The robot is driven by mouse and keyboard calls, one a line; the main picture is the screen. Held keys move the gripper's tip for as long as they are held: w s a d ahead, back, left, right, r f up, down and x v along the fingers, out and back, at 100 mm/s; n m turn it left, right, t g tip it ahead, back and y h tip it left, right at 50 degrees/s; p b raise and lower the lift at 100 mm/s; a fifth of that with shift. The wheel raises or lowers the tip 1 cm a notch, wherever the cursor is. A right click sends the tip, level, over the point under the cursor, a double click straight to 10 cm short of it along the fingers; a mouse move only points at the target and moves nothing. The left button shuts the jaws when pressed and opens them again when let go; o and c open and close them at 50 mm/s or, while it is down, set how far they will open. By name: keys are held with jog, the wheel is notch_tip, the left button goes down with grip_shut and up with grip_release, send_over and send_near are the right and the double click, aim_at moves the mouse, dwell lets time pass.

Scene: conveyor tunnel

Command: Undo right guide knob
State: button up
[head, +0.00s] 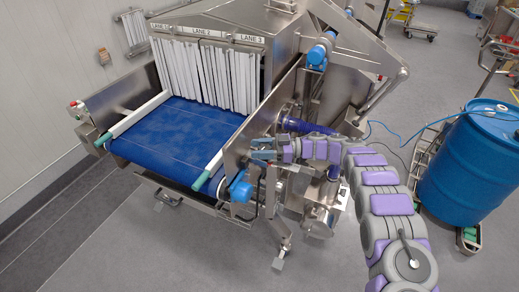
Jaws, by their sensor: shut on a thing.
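My gripper (259,148) reaches in from the right and is at the outer face of the conveyor's right side plate (237,150). Its jaws are shut on what appears to be the right guide knob, which is small and mostly hidden by the fingers. The right guide rail (212,167), white with a green end, lies along the right edge of the blue belt (180,135). The left guide rail (135,117) runs along the belt's left side.
White strip curtains (205,75) under lane labels hang at the tunnel mouth. A blue motor-like part (240,191) sits below my gripper. A blue drum (470,160) stands at the right, with a blue hose (395,128) nearby. The floor in front is clear.

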jog(key=shift+w+r, duration=0.1)
jog(key=shift+r, duration=0.05)
jog(key=o, duration=1)
jog(key=shift+d, duration=0.1)
jog(key=shift+c, duration=0.2)
jog(key=w+d+p, duration=0.1)
jog(key=w+d, duration=0.1)
jog(key=d, duration=1.5)
jog(key=shift+w+d+f+p, duration=0.15)
jog(key=shift+d+f+p, duration=0.05)
jog(key=shift+p, duration=0.2)
